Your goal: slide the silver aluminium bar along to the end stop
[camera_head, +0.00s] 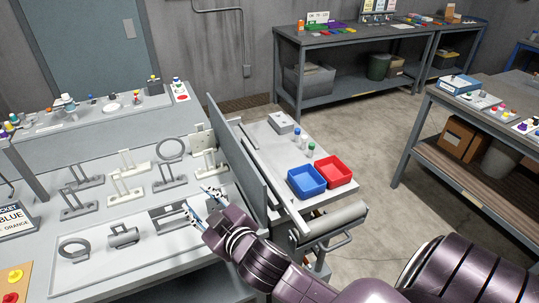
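I cannot single out the silver aluminium bar or the end stop with certainty. Several grey metal parts lie in the pale tray (92,284) on the bench at left. Among them is a grey slotted bracket (168,217) close to my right gripper. My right gripper (203,202) reaches in from the lower right, over the tray's right part. Its two pale fingers are apart, and I see nothing held between them. Whether they touch the bracket I cannot tell. My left gripper is out of view.
A tall grey panel (238,160) stands along the bench's right edge, close to my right gripper. Beyond it, a side table holds a blue bin (307,181) and a red bin (335,171). A thick silver-grey roll (330,222) lies along its front. Open floor (372,140) is right of it.

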